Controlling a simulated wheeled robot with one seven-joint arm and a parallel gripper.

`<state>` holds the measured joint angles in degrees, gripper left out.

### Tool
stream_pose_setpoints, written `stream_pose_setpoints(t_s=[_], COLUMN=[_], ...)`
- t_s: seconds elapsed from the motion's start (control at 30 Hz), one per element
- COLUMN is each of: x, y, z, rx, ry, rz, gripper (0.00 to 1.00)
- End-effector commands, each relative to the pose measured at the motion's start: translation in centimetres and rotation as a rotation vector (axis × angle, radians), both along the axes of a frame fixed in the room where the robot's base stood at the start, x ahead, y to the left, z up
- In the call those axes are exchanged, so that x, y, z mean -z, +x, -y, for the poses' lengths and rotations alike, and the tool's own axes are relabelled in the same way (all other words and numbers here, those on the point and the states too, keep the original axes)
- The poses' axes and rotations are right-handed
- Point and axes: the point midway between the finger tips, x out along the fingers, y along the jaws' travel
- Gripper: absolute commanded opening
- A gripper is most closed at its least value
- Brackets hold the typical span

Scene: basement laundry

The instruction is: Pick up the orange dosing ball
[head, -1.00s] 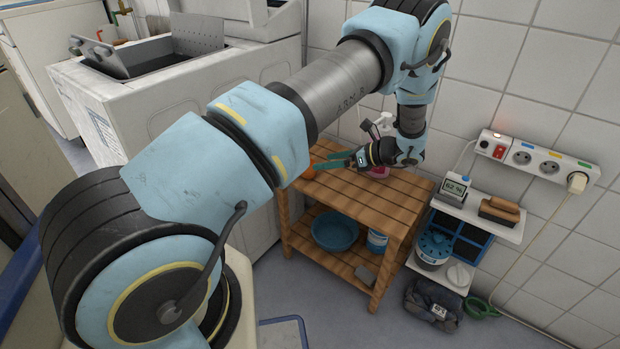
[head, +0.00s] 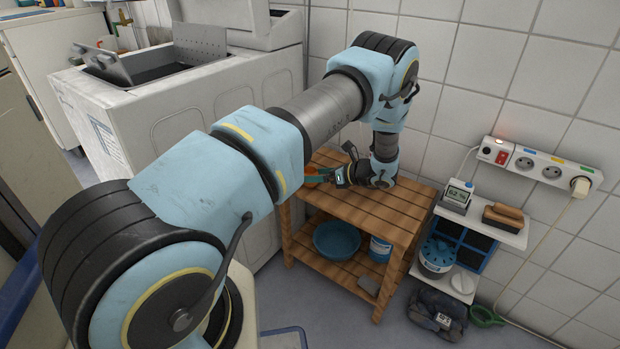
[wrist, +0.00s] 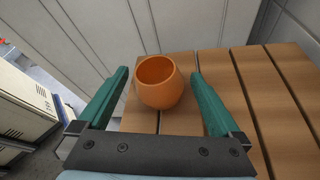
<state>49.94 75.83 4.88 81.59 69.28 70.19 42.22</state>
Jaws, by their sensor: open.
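The orange dosing ball (wrist: 163,88) is a round, hollow cup with an open top. In the wrist view it stands upright on the slatted wooden top of the shelf unit (wrist: 222,64), near its end. My gripper (wrist: 158,76) is open, with one green finger on each side of the ball and a visible gap to each. In the head view my gripper (head: 325,178) is low over the left end of the wooden top.
A blue basin (head: 337,238) and a white-and-blue tub (head: 380,249) stand on the lower shelf. A washing machine (head: 190,100) is close on the left. The tiled wall is behind, with a power strip (head: 536,163). The right part of the wooden top looks clear.

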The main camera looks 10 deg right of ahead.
Motion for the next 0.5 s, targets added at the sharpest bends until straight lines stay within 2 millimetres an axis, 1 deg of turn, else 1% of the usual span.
stream_pose_setpoints(t_s=[0.03,0.1,0.33,0.5], x=[0.30,0.52,0.57,0.56], y=[0.42,0.77,0.91,0.89], z=[-0.61,-1.02,-1.15,-1.15], rx=[-0.002,0.000,0.001,0.001], ry=[0.000,-0.001,0.000,0.000], rz=[-0.001,-0.001,0.000,0.000], gripper=[1.00,1.00,1.00,0.81])
